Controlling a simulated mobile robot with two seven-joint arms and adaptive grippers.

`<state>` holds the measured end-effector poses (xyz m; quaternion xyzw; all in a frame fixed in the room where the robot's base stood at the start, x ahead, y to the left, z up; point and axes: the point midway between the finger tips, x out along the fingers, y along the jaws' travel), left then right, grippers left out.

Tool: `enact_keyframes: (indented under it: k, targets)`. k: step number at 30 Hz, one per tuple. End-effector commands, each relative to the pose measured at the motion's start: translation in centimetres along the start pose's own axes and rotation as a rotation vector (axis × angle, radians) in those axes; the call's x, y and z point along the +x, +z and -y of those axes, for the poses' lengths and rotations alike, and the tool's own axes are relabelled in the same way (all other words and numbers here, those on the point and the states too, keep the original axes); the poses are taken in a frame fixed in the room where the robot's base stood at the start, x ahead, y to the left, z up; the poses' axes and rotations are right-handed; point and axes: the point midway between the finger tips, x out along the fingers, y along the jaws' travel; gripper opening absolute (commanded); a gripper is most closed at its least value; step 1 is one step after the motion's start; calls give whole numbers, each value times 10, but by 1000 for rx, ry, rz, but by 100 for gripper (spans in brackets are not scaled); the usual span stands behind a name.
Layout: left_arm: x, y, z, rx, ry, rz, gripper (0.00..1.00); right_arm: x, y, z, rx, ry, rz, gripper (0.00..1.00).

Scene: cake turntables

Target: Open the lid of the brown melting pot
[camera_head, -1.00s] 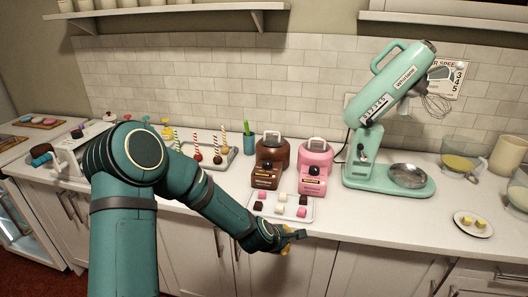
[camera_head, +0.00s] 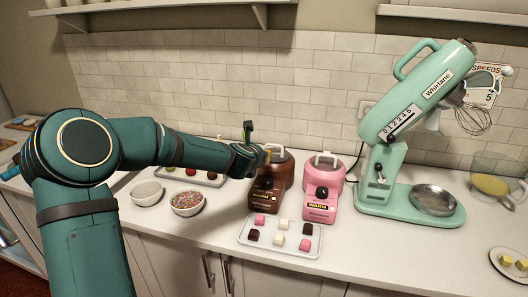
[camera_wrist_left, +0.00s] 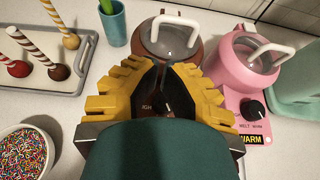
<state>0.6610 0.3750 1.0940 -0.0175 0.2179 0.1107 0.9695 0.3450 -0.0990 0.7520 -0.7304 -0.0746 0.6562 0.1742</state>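The brown melting pot (camera_head: 268,193) stands on the counter, left of the pink pot. Its clear lid with a white arched handle (camera_wrist_left: 172,27) lies closed on top in the left wrist view. My left gripper (camera_head: 264,154) is at the upper left of the brown pot and covers part of its lid in the head view. In the left wrist view its yellow fingers (camera_wrist_left: 163,68) converge with their tips close together, just short of the handle, with nothing seen between them. Whether they touch the lid is unclear. My right gripper is not in view.
The pink pot (camera_head: 320,200) stands close on the right. A tray of small cubes (camera_head: 268,247) lies in front. A teal cup (camera_wrist_left: 116,30) stands behind. The mint mixer (camera_head: 400,165) is at right.

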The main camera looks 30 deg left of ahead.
Motion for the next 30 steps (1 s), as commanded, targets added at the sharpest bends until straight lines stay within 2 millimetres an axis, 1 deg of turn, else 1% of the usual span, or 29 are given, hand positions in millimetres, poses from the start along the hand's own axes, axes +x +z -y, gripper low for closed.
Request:
enact_keyframes:
  k: [9, 15, 21, 30]
  targets:
    - [50, -1, 2, 0, -3, -2, 0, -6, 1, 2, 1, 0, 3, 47]
    - [78, -1, 1, 1, -1, -1, 0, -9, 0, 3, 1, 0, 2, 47]
    - [90, -1, 1, 3, -1, -2, 0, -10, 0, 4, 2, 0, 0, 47]
    - [92, -1, 1, 3, -1, -2, 0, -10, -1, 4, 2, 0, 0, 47]
